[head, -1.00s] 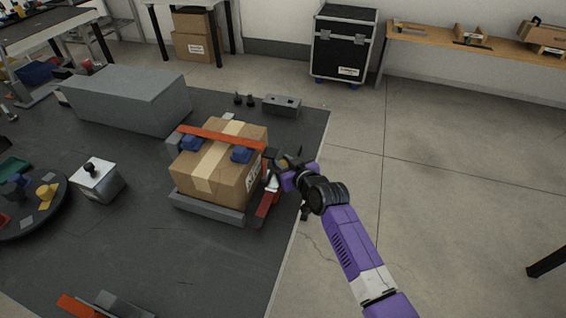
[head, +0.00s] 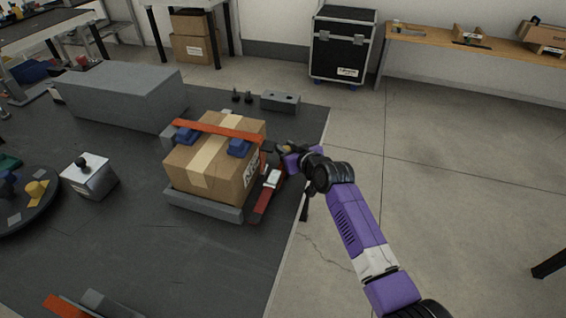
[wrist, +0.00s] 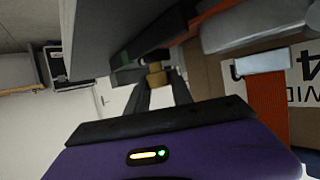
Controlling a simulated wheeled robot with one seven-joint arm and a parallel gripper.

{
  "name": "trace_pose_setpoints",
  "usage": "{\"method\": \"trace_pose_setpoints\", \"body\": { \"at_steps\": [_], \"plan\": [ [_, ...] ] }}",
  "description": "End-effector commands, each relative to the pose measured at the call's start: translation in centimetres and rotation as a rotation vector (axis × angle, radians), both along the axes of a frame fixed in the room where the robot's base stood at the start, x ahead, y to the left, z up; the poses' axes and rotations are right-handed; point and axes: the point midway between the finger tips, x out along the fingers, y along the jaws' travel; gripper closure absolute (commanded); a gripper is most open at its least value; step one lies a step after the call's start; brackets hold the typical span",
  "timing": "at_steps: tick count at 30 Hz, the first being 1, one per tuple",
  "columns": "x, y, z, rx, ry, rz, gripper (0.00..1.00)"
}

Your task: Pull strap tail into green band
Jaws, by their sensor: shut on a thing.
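An orange strap (head: 218,132) runs over a taped cardboard box (head: 205,185) and down its side in the wrist view (wrist: 268,108). A red piece with a white part (head: 266,196) stands at the box's right side. My gripper (head: 284,148) is at the box's upper right. In the wrist view, my gripper (wrist: 157,88) is shut on a small yellow-brown piece (wrist: 157,77), which I take to be the strap tail's end. The fingers partly hide the held piece.
The box sits on a grey platform (head: 203,206) with blue corner pieces on top. A metal block with a black knob (head: 89,177) and a round dark tray (head: 38,213) are at left. A grey block (head: 120,95) lies behind. Open floor is right of the table.

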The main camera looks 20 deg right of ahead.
Motion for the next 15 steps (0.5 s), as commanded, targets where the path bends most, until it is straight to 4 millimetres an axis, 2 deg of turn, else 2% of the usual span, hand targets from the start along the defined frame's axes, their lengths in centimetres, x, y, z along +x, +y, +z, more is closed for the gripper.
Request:
{"method": "trace_pose_setpoints", "body": {
  "at_steps": [1, 6, 15],
  "plan": [
    [0.7, -0.6, -0.5, -0.003, -0.004, -0.003, 1.00],
    [2.0, -1.5, -0.2, -0.002, -0.003, -0.002, 1.00],
    [2.3, -1.8, 0.1, -0.002, -0.002, -0.002, 1.00]
  ]
}}
